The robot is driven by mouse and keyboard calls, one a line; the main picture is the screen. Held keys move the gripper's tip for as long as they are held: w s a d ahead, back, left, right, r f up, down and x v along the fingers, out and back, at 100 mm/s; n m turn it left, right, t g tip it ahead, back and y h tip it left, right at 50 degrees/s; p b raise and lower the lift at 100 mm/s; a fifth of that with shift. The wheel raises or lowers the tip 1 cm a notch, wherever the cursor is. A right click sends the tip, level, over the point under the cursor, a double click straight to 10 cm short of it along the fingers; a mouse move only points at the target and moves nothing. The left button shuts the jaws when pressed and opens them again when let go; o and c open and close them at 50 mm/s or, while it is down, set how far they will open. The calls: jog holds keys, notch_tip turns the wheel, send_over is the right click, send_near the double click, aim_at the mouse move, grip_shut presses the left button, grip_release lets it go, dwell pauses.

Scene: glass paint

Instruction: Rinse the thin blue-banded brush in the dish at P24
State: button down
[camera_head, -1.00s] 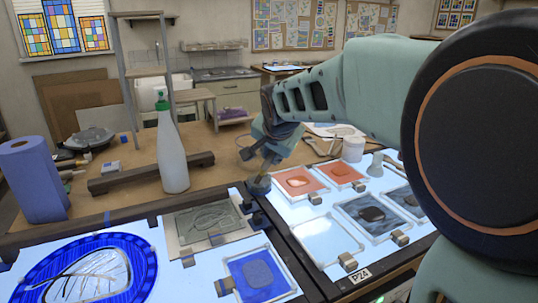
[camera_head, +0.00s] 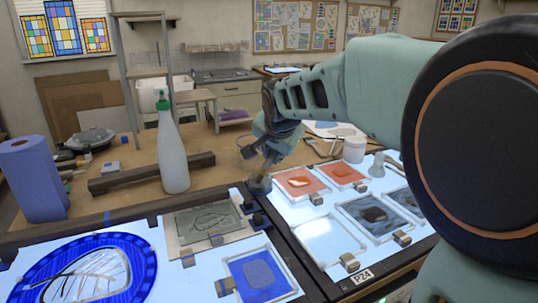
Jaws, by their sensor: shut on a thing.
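My gripper (camera_head: 266,160) is small in view above the back left corner of the right light table. It is shut on a thin brush (camera_head: 264,170) that points down. The blue band cannot be made out at this size. The brush's lower end meets a small dark round pot (camera_head: 260,187); whether the tip is inside or just above it I cannot tell. A label reading P24 (camera_head: 361,276) is on the front edge of the right light table (camera_head: 308,262). I cannot tell which dish the label refers to.
A white bottle with a green cap (camera_head: 172,150) stands left of my gripper, near a dark wooden bar (camera_head: 120,181). Framed orange panes (camera_head: 300,182) and dark panes (camera_head: 374,215) lie right. A white jar (camera_head: 353,149) stands behind them. A blue roll (camera_head: 34,180) stands far left.

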jog(key=shift+w, duration=0.2)
jog(key=shift+r, duration=0.1)
notch_tip(320, 180, up, 8)
jog(key=d+p, duration=0.1)
jog(key=p, duration=0.4)
jog(key=shift+s+d, duration=0.15)
jog(key=shift+d, duration=0.2)
dwell(0.3)
dwell(0.3)
